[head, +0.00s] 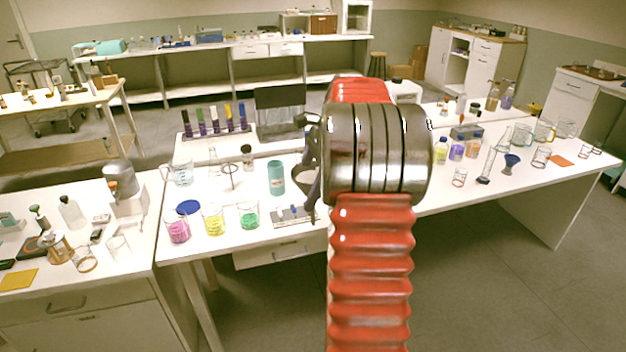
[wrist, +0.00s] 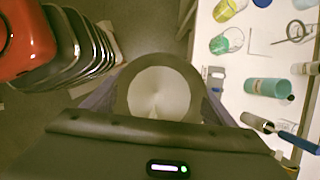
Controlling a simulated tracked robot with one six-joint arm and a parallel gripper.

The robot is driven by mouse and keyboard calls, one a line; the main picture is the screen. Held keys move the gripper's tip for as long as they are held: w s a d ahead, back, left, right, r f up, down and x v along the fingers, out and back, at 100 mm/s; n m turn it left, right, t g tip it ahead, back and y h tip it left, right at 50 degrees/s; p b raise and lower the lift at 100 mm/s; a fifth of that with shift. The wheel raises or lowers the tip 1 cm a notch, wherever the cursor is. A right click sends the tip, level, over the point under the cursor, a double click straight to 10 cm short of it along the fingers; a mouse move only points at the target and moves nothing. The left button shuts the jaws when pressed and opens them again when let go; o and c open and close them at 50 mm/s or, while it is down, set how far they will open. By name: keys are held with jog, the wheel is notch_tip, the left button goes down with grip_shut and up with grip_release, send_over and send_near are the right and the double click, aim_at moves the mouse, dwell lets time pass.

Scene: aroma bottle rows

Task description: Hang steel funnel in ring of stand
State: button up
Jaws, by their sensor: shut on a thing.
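The steel funnel (wrist: 158,92) fills the middle of the wrist view, seen from above with its round mouth towards the camera. My gripper (head: 311,193) is shut on it, and a bit of the funnel (head: 302,174) shows beside my arm in the head view. My arm hides much of the gripper and funnel there. The stand with its ring (head: 231,168) is a thin upright on the table, left of my gripper and apart from it. Its ring (wrist: 296,31) shows at the upper right of the wrist view. No funnel is seen in this ring.
A teal bottle (head: 276,178) stands between the stand and my gripper. Beakers with pink (head: 178,231), yellow (head: 213,220) and green (head: 249,215) liquid stand in front. A rack of coloured tubes (head: 215,125) is behind. A blue funnel (head: 512,161) is far right.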

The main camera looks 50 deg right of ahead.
jog(key=w+a+f+n+g+h, duration=0.1)
jog(key=w+a+f+n+g, duration=0.2)
jog(key=a+f+n, duration=0.5)
jog(key=w+a+f+n+g, duration=0.3)
jog(key=w+a+f+n, duration=0.1)
jog(key=a+f+n, duration=0.4)
jog(key=a+f+n+h, duration=0.1)
jog(key=a+f+n, duration=0.3)
jog(key=a, duration=0.6)
jog(key=a+f+n+h, duration=0.1)
jog(key=a+f+n, duration=0.3)
jog(key=a+f, duration=0.4)
jog(key=shift+s+a+f+g+h, duration=0.15)
jog(key=shift+s+a+g+h, duration=0.15)
jog(key=shift+a, duration=0.75)
jog(key=shift+d, duration=0.1)
